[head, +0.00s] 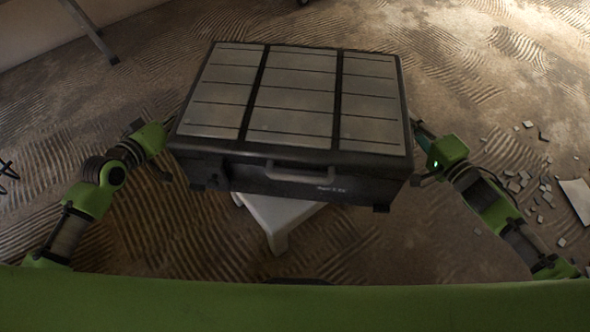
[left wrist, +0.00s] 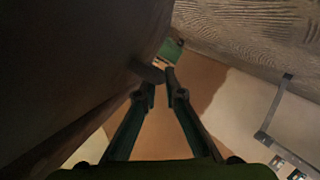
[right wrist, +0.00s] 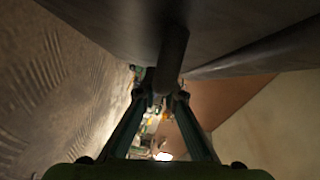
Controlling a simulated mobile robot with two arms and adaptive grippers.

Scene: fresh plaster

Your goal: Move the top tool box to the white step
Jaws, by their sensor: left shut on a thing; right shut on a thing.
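The black tool box (head: 290,178) with grey lid panels and a front handle is between my two arms in the head view. It looks level. The white step (head: 278,218) shows partly below its front edge; the box hides the rest, and I cannot tell if they touch. My left gripper (left wrist: 160,82) is shut on a dark side grip of the tool box (left wrist: 70,70). My right gripper (right wrist: 162,96) is shut on a dark bar handle (right wrist: 173,55) on the other side of the tool box (right wrist: 110,20).
Broken tile pieces (head: 518,183) and a pale flat sheet (head: 578,203) lie on the ridged floor at the right. A metal leg (head: 92,32) stands at the upper left by a pale wall. Floor around the step is mostly clear.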

